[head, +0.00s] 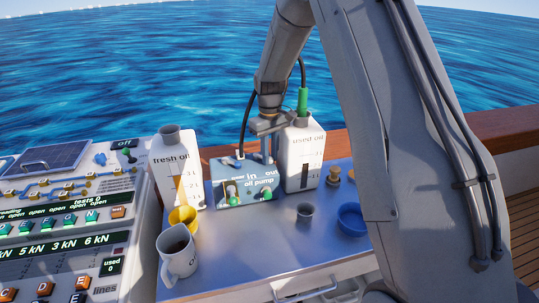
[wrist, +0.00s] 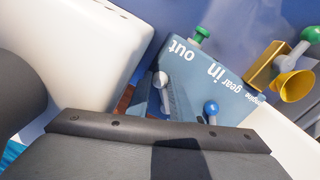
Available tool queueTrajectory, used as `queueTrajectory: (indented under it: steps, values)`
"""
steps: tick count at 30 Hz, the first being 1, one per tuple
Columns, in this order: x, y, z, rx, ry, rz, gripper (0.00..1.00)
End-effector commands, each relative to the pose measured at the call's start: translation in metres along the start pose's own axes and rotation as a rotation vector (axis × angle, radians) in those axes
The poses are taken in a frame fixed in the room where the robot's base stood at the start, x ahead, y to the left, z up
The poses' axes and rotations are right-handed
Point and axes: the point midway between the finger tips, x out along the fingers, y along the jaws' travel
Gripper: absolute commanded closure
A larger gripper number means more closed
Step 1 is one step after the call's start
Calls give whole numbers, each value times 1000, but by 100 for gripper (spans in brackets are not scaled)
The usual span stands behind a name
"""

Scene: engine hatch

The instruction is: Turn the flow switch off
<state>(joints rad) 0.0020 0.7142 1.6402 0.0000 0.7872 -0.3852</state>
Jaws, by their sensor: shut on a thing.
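The blue-grey oil pump box (head: 238,193) stands on the metal worktop between two white oil bottles. It also shows in the wrist view (wrist: 205,70), with the words "in" and "out" on it. A lever with a pale round knob (wrist: 161,79) stands at its edge near these words. A lever with a blue knob (wrist: 211,108) stands beside it, near the word "gear". My gripper (head: 268,158) reaches down behind the pump's top edge, and its fingers are shut around the pale-knobbed lever. I cannot read the word "flow" on either lever.
The used oil bottle (head: 302,150) stands close to the right of my gripper, with a green-ended hose in its neck. The fresh oil bottle (head: 177,160) is to the left. A mug (head: 180,257), yellow funnel (head: 184,217) and blue bowl (head: 351,219) stand in front. The control panel (head: 70,220) is at left.

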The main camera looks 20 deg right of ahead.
Motion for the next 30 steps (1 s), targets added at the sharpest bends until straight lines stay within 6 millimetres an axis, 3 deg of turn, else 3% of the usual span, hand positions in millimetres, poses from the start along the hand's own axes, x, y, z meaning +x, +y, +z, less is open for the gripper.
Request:
queueTrajectory:
  steps: [8, 30]
  values:
    - [-1, -6, 2, 109, 0, 0, 100]
    - [-1, -37, 1, 667, 1, 0, 100]
